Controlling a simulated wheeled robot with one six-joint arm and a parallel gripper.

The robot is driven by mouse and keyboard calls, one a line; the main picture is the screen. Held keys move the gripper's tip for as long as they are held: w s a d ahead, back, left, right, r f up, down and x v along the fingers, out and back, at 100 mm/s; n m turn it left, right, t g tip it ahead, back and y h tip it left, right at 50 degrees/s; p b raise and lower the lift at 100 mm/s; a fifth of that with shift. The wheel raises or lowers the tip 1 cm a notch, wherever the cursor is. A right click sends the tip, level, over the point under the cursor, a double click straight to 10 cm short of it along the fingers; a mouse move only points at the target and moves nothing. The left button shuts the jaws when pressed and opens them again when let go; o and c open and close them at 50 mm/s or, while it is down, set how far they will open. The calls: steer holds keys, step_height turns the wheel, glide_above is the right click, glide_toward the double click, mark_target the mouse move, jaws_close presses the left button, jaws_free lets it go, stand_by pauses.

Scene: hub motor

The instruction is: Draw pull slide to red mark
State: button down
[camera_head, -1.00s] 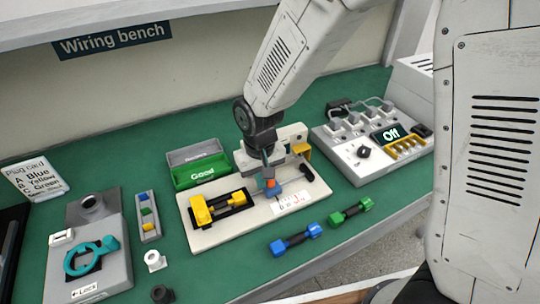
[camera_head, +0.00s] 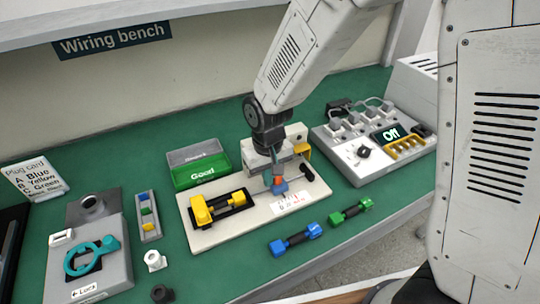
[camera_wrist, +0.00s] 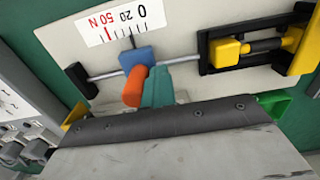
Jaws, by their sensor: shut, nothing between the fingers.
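The pull slide is a blue block (camera_head: 281,187) with an orange post, on a metal rod over a pale board (camera_head: 240,232). In the wrist view the blue block (camera_wrist: 136,57) and orange post (camera_wrist: 134,87) sit below a white scale (camera_wrist: 112,23). The block's dark pointer (camera_wrist: 131,41) stands between the 20 and the red mark (camera_wrist: 108,33), short of the red mark. My gripper (camera_wrist: 157,88) is shut, its teal fingers beside the post on the yellow-lead side, seemingly touching it. In the head view my gripper (camera_head: 271,176) partly hides the post.
A yellow-ended lead (camera_head: 220,205) lies in a black holder on the board. Blue (camera_head: 296,238) and green (camera_head: 351,210) leads lie in front and right. A green bin (camera_head: 197,170) stands behind, and a tester reading "Off" (camera_head: 389,134) stands right.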

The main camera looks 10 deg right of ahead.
steer(key=shift+w+d, duration=0.2)
steer(key=shift+d, duration=0.55)
steer(key=shift+w+d, duration=0.2)
steer(key=shift+d, duration=0.5)
steer(key=shift+a, duration=0.1)
steer(key=shift+s+a, duration=0.2)
steer(key=shift+a, duration=0.45)
steer(key=shift+r, duration=4)
steer(key=s+d+r+m, duration=0.1)
steer(key=s+d+r, duration=0.6)
steer(key=s, duration=0.3)
steer(key=s+d+r+m+t, duration=0.1)
steer(key=s+d+r+m, duration=0.1)
steer(key=s+d+r, duration=0.5)
steer(key=s+d, duration=0.2)
steer(key=s, duration=0.1)
steer(key=shift+s+d+r, duration=0.25)
steer(key=shift+s, duration=0.1)
